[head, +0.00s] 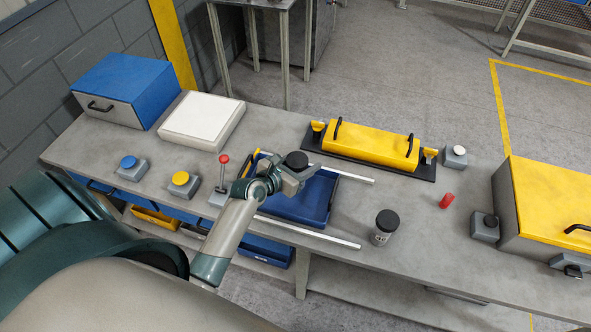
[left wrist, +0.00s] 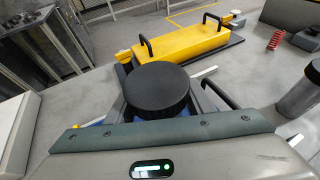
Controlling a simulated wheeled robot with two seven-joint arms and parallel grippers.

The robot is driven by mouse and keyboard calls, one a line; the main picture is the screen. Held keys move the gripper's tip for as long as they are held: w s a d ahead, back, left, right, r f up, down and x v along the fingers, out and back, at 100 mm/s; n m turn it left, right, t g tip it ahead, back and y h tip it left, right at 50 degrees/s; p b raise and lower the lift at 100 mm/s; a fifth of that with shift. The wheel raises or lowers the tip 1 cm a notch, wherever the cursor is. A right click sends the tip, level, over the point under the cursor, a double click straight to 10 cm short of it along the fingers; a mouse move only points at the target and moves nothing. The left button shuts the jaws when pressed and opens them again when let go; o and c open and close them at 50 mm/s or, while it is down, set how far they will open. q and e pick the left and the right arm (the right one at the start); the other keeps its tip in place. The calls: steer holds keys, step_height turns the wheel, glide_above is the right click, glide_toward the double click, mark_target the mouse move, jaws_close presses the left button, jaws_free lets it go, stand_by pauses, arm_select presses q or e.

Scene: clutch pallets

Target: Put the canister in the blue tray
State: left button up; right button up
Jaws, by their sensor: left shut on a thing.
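A canister with a black lid (head: 297,159) is held in my left gripper (head: 294,177), whose jaws are shut on it. Its black lid (left wrist: 157,88) fills the middle of the left wrist view, and its body is mostly hidden by the gripper. The blue tray (head: 309,207) lies under the gripper, between two pale rails. The canister shows over the tray's far part; I cannot tell whether it touches the tray floor. A second, grey canister with a black lid (head: 383,228) stands upright on the bench right of the tray. My right gripper is not in view.
A lever with a red knob (head: 224,160) stands close left of my gripper, near yellow (head: 181,180) and blue (head: 129,163) buttons. A yellow cover with handles (head: 370,144) lies behind the tray. A red spring-like piece (head: 446,201) and a yellow-lidded box (head: 550,205) are right.

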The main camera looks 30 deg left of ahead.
arm_select(q)
steer(key=a+f, duration=0.1)
steer(key=a, duration=0.2)
steer(key=shift+f, duration=0.35)
step_height(320, 180, down, 4)
steer(key=b, duration=0.5)
steer(key=shift+s, duration=0.1)
steer(key=shift+f, duration=0.15)
steer(key=o, duration=1.3)
